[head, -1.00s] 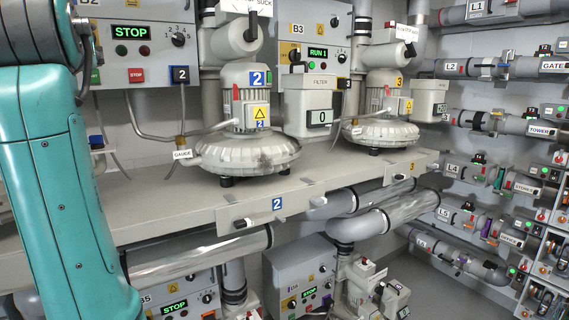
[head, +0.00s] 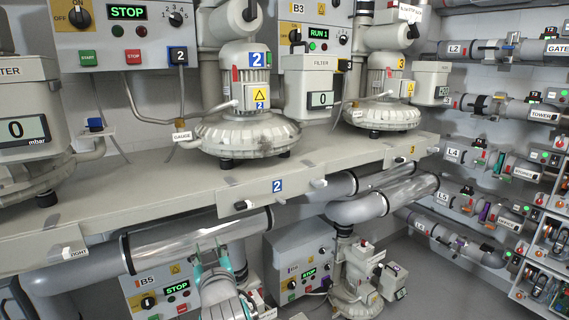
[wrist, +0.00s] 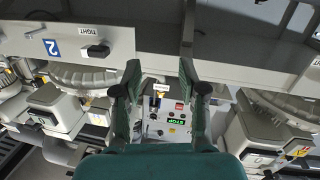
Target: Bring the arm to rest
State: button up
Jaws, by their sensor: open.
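My gripper (wrist: 157,82) shows in the wrist view with its two dark fingers spread apart and nothing between them. Beyond the gap is a control box with a green STOP display (wrist: 180,122). In the head view, the end of my arm (head: 222,290) is low at the bottom centre, in front of the pipes under the shelf. It overlaps the clear pipe in the picture; I cannot tell whether they touch.
A grey shelf (head: 130,195) carries blower 2 (head: 245,130) and blower 3 (head: 382,112). A clear pipe (head: 180,236) runs below its edge. Control box B5 (head: 140,290) and a lower blower (head: 355,280) stand beneath. Valve pipes line the right wall; floor (head: 440,290) is clear there.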

jog(key=s+d+f+h, duration=0.1)
jog(key=s+d+f, duration=0.3)
jog(key=d+f, duration=0.25)
jog(key=s+d+f+m, duration=0.1)
jog(key=s+d+f, duration=0.35)
jog(key=f, duration=0.35)
jog(key=s+d+f+h, duration=0.1)
jog(key=s+d+f, duration=0.3)
jog(key=d+f, duration=0.25)
jog(key=s+d+f+m+h, duration=0.1)
jog(key=s+d+f, duration=0.35)
jog(key=s, duration=0.35)
jog(key=s+d+f+m, duration=0.1)
jog(key=s+d+f, duration=0.2)
jog(key=s+d, duration=0.35)
jog(key=s+d+r+m+h, duration=0.1)
jog(key=s+d+r, duration=0.2)
jog(key=s, duration=1)
jog(key=s+d+r+m+g+h, duration=0.1)
jog(key=s+d+r+h, duration=0.1)
jog(key=s, duration=1.1)
jog(key=shift+d+r+m, duration=0.4)
jog(key=shift+d+r, duration=0.05)
jog(key=shift+d, duration=0.65)
